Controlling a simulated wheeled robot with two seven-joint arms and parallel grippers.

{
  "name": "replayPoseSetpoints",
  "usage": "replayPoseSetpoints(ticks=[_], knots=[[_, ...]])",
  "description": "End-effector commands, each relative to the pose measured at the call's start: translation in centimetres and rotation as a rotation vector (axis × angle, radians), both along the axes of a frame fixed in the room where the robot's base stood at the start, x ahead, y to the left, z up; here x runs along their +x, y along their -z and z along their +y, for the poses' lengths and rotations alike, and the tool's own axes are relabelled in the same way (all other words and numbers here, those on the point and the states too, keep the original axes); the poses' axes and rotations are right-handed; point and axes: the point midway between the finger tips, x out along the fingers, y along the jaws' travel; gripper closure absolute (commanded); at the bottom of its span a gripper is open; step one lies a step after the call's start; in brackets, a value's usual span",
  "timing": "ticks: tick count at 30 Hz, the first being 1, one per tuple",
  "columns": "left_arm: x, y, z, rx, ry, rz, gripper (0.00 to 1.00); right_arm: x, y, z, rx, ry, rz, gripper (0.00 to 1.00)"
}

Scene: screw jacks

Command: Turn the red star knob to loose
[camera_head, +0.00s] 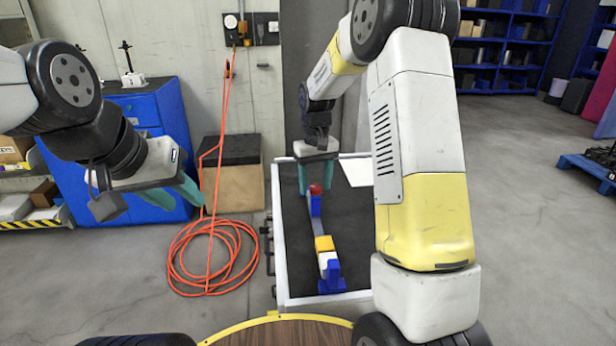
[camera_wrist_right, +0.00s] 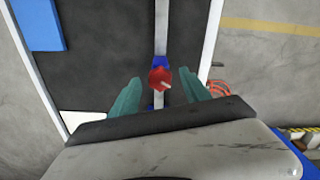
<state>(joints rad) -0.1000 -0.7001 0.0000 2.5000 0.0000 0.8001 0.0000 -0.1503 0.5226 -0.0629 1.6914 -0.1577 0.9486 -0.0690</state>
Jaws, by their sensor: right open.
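The red star knob (camera_head: 315,188) sits on top of a blue block on a bar fixture on the dark table top. In the right wrist view the knob (camera_wrist_right: 160,79) shows red with a light pointer, between the two teal fingers but ahead of their tips. My right gripper (camera_head: 317,178) is open, fingers pointing down around the knob, with a gap on each side; it also shows in the right wrist view (camera_wrist_right: 160,82). My left gripper (camera_head: 190,195) is off to the left, away from the table, its teal fingers partly seen; its opening is unclear.
The fixture's bar runs toward the front to a yellow block (camera_head: 324,244) and a blue end bracket (camera_head: 331,278). The dark table (camera_head: 300,262) has a white rim. An orange hose (camera_head: 212,258) lies coiled on the floor at left. A blue cabinet (camera_head: 150,110) stands behind my left arm.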

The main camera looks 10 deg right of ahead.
Motion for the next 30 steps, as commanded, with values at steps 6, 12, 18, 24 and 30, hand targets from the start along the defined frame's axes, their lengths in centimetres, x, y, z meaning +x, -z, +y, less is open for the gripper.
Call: replayPoseSetpoints(ticks=[6, 12, 18, 24, 30], knots=[[0.0, 0.0, 0.0, 0.0, 0.0, 0.0, 0.64, 0.0, -0.02, 0.0, 0.0, 0.0, 0.0, 0.65], [0.0, 0.0, 0.0, 0.0, 0.0, 0.0, 0.64, 0.0, -0.04, -0.01, 0.0, 0.0, 0.0, 1.0], [0.0, 0.0, 0.0, 0.0, 0.0, 0.0, 0.64, 0.01, -0.05, -0.02, 0.0, -0.01, 0.0, 1.0], [0.0, 0.0, 0.0, 0.0, 0.0, 0.0, 0.64, -0.01, -0.05, 0.01, 0.001, -0.072, 0.0, 1.0], [0.0, 0.0, 0.0, 0.0, 0.0, 0.0, 0.64, -0.02, -0.03, -0.04, 0.0, -0.209, 0.001, 1.0]])
